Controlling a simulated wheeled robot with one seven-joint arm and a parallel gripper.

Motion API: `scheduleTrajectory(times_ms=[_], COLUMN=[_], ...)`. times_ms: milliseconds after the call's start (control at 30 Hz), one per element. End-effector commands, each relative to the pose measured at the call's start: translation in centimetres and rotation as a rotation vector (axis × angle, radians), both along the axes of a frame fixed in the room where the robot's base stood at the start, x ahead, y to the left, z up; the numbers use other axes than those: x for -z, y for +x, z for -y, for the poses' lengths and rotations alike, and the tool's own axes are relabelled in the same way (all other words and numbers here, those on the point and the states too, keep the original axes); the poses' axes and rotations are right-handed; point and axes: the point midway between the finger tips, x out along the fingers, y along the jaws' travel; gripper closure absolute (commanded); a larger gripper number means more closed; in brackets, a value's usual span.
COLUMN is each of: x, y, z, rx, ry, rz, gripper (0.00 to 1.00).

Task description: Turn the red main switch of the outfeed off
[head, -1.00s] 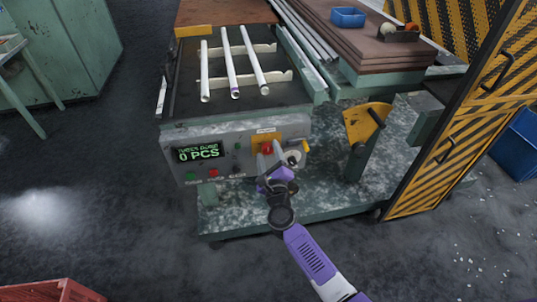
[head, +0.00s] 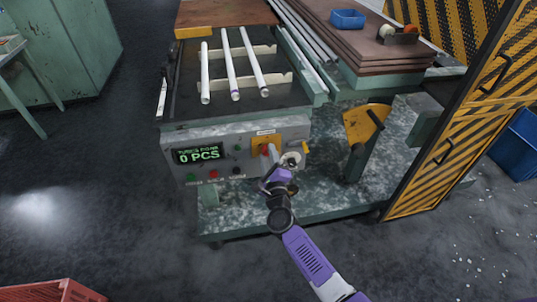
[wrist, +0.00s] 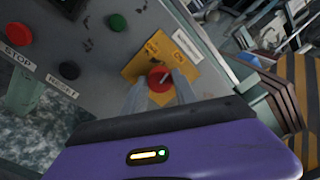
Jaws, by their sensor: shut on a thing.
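The red main switch (wrist: 160,79) is a round red knob with a pale line, on a yellow plate (wrist: 137,68). It also shows in the head view (head: 265,150), partly covered by a finger, on the right of the outfeed's grey front panel (head: 222,139). My gripper (wrist: 160,88) is shut on the knob, one grey finger on each side. In the head view my gripper (head: 271,156) reaches up to the panel from below. The knob's pale line slants up to the right in the wrist view.
A lit display (head: 199,154) reads 0 PCS. A green button (head: 191,177), a red button (head: 213,174) and a black button (head: 236,171) sit low on the panel. White tubes (head: 231,65) lie on top.

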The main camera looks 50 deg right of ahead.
Motion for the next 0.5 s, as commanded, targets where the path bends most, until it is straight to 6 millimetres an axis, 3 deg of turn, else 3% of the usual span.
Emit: scheduleTrajectory(times_ms=[500], x=[0.04], y=[0.0], z=[-0.07], rx=[-0.002], ry=[-0.406], rz=[-0.277], gripper=[1.0])
